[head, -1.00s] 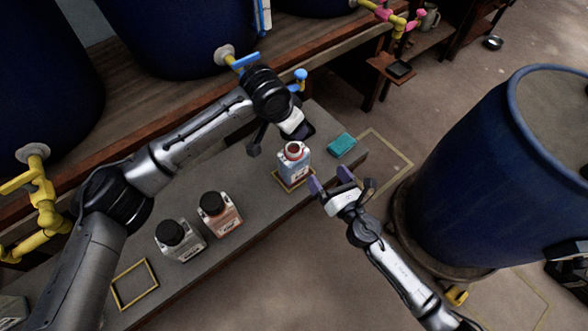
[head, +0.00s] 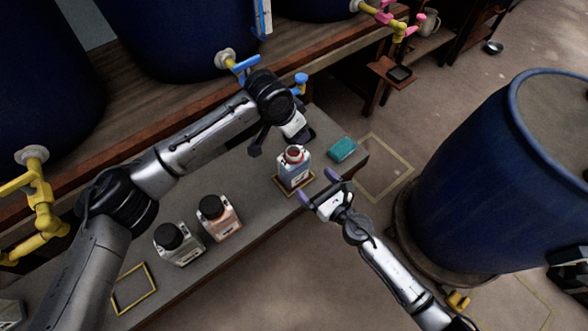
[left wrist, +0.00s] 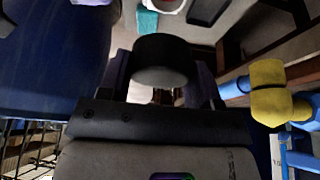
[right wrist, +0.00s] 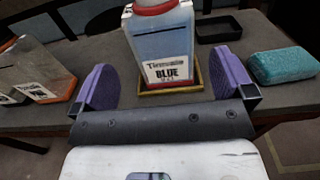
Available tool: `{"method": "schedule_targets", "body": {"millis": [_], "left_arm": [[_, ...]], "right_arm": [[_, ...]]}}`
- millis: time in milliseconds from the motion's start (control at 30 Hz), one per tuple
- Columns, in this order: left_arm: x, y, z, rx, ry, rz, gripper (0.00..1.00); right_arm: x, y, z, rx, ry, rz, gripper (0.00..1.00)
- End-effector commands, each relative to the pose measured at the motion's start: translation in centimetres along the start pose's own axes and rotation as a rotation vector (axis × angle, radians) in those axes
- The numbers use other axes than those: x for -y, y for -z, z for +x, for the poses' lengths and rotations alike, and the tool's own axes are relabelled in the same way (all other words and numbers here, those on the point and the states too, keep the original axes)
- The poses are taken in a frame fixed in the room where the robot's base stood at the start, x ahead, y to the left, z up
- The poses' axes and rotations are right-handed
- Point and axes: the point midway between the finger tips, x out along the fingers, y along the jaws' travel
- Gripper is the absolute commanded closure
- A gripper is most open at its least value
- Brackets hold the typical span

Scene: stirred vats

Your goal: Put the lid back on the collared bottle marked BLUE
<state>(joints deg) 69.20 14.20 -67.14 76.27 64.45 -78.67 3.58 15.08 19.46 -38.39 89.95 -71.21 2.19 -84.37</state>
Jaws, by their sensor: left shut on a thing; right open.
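The collared bottle marked BLUE (head: 294,172) stands upright and open on a yellow-framed square on the bench; its red collar shows at the top. Its label reads BLUE in the right wrist view (right wrist: 165,60). My left gripper (head: 281,142) is just behind the bottle. In the left wrist view it is shut on a round black lid (left wrist: 164,60), with the bottle's red and white mouth partly showing at the top edge. My right gripper (head: 318,186) is open in front of the bottle, its purple fingers apart and pointing toward it, with the bottle beyond and between them.
A teal sponge (head: 342,149) and a black tray (right wrist: 219,27) lie near the bottle. Two black-capped bottles, one orange (head: 218,217) and one clear (head: 178,243), stand to the left. A blue barrel (head: 480,180) stands at right.

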Motion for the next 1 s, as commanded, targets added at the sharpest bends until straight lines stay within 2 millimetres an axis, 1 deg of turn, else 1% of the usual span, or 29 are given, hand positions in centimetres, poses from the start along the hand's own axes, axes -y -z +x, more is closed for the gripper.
{"method": "schedule_targets", "body": {"millis": [33, 200, 400, 500, 733, 1000], "left_arm": [[0.0, 0.0, 0.0, 0.000, 0.000, 0.000, 0.64], [0.0, 0.0, 0.0, 0.000, 0.000, 0.000, 0.64], [0.0, 0.0, 0.0, 0.000, 0.000, 0.000, 0.64], [0.0, 0.0, 0.0, 0.000, 0.000, 0.000, 0.64], [0.0, 0.0, 0.0, 0.000, 0.000, 0.000, 0.64], [0.0, 0.0, 0.0, 0.000, 0.000, 0.000, 0.64]], "right_arm": [[-0.1, -0.1, 1.0, 0.002, -0.001, 0.001, 0.00], [-0.1, -0.2, 3.9, 0.003, 0.000, 0.003, 0.00], [-0.1, -0.1, 6.8, 0.001, 0.001, 0.004, 0.00], [0.0, -0.1, 8.0, 0.002, 0.001, 0.002, 0.00], [0.0, -0.1, 9.4, 0.001, 0.000, 0.000, 0.00], [0.0, 0.0, 9.7, 0.000, 0.001, 0.000, 0.00]]}}
